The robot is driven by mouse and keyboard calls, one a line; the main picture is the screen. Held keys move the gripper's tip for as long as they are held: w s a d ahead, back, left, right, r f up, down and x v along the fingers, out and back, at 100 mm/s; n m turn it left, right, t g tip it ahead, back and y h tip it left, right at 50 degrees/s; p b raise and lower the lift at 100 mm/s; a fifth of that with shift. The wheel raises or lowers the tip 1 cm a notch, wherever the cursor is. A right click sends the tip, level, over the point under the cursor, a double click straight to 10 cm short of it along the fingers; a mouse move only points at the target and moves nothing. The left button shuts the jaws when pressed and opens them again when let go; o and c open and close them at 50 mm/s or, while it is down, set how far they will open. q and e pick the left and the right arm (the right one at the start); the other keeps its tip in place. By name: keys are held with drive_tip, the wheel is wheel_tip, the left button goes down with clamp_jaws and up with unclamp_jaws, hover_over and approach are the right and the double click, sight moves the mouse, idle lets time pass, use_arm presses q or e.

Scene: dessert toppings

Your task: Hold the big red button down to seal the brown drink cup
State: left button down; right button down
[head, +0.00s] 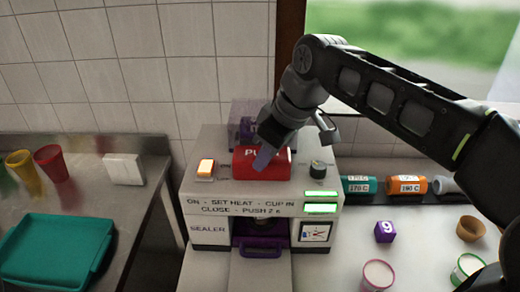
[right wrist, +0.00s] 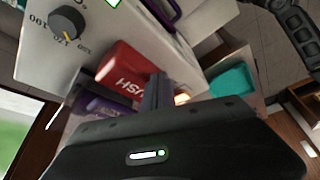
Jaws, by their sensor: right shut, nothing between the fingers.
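The sealer (head: 210,207) is a pale machine in the middle of the head view. Its big red button (head: 276,168) is on top and also shows in the right wrist view (right wrist: 122,68). My right gripper (head: 263,160) is shut and empty, pointing down with its fingertips at the button; in the right wrist view the fingers (right wrist: 156,95) overlap its edge. I cannot tell whether the button is pressed in. A purple handle (head: 262,250) is at the front of the sealer's dark opening. No drink cup can be made out inside. My left gripper is not in view.
An orange lit switch (head: 206,168) and a dark knob (head: 319,168) flank the button. A teal tray (head: 55,250) lies on the left.

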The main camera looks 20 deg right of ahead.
wheel_tip(320, 180, up, 7)
drive_tip(key=p, duration=0.5)
drive_tip(key=shift+s+a+r, duration=0.2)
drive_tip(key=shift+s, duration=0.2)
